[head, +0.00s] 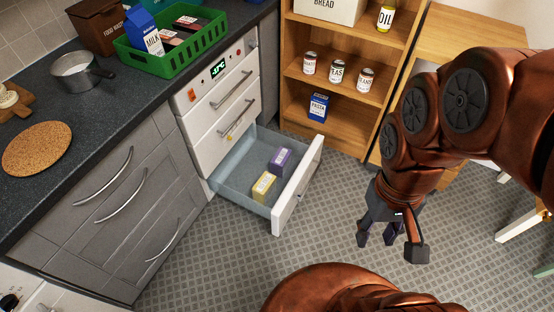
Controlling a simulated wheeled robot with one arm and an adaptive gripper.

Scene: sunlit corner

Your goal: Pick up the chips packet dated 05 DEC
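A drawer (219,194) low in the white cabinet is pulled open. Inside it a purple packet (281,160) lies toward the back right and a yellow packet (264,186) lies nearer the front. Both have pale labels, but the print is too small to read, so I cannot tell whether either is chips or which date it bears. My gripper (391,243) hangs over the floor to the right of the drawer, apart from it. Its fingers are spread. A dark purplish shape shows between them, likely part of the gripper.
The counter holds a green crate (172,62) with a milk carton (145,36) and other packages, a pot (78,72) and a cork mat (37,149). A wooden shelf (333,92) with cans and a blue box (318,107) stands behind. The tiled floor before the drawer is clear.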

